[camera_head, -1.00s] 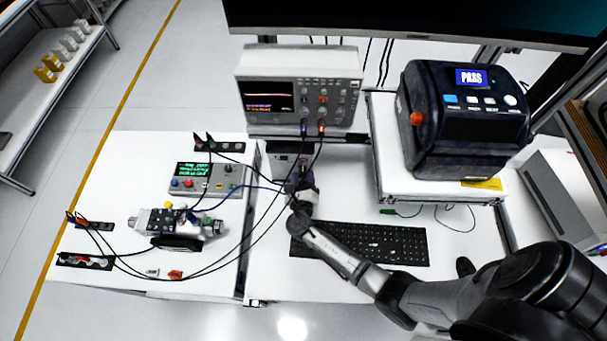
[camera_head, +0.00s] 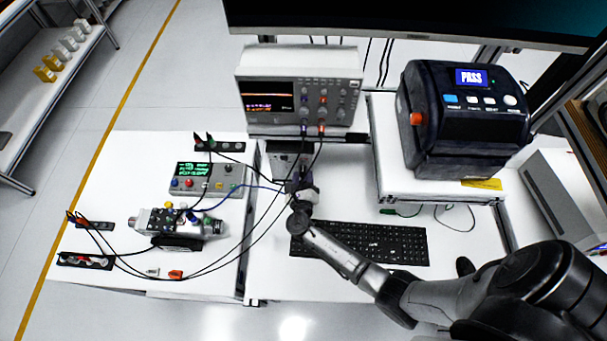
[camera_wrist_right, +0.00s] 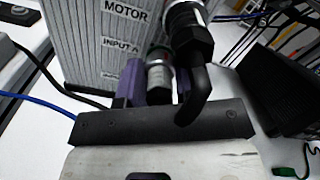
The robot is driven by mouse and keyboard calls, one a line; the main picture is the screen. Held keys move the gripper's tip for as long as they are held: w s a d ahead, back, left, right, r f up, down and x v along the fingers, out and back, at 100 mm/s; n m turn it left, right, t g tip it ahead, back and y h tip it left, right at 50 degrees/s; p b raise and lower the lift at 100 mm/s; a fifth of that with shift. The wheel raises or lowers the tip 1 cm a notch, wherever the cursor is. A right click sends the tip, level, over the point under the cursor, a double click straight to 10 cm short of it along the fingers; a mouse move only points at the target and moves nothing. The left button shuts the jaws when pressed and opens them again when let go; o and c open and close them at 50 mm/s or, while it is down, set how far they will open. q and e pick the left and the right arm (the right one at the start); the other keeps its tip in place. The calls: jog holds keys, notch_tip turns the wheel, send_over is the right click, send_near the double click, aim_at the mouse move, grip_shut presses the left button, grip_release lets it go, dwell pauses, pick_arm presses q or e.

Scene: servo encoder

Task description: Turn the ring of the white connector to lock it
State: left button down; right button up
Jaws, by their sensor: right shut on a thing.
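In the right wrist view my right gripper (camera_wrist_right: 158,88) has two purple fingers, one on each side of a connector (camera_wrist_right: 159,74) with a pale ring and a dark reddish band. The fingers are shut on this connector, in front of the grey ribbed box (camera_wrist_right: 92,42) with the labels MOTOR and INPUT A; a third label is partly hidden. A black connector (camera_wrist_right: 188,35) with a bent cable stands nearer the camera by the MOTOR label. In the head view my right gripper (camera_head: 293,184) is small at the box below the oscilloscope, and its grip is hidden. My left gripper is out of view.
The oscilloscope (camera_head: 300,90) stands behind the gripper. A keyboard (camera_head: 375,243) lies under my right forearm, and a black printer-like unit (camera_head: 465,120) reading PASS stands at the right. Cables (camera_head: 262,215) run left to the motor rig (camera_head: 180,225) and control box (camera_head: 205,180).

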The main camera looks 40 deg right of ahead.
jog(key=shift+m+b, duration=0.8)
jog(key=shift+m, duration=0.5)
jog(key=shift+m+b, duration=0.75)
jog(key=shift+m, duration=0.25)
jog(key=shift+m+b, duration=0.55)
jog(key=shift+m, duration=0.25)
jog(key=shift+m+b, duration=0.7)
jog(key=shift+m, duration=0.2)
jog(key=shift+m+b, duration=0.65)
jog(key=shift+m, duration=0.15)
jog(key=shift+m+b, duration=0.85)
jog(key=shift+m, duration=0.25)
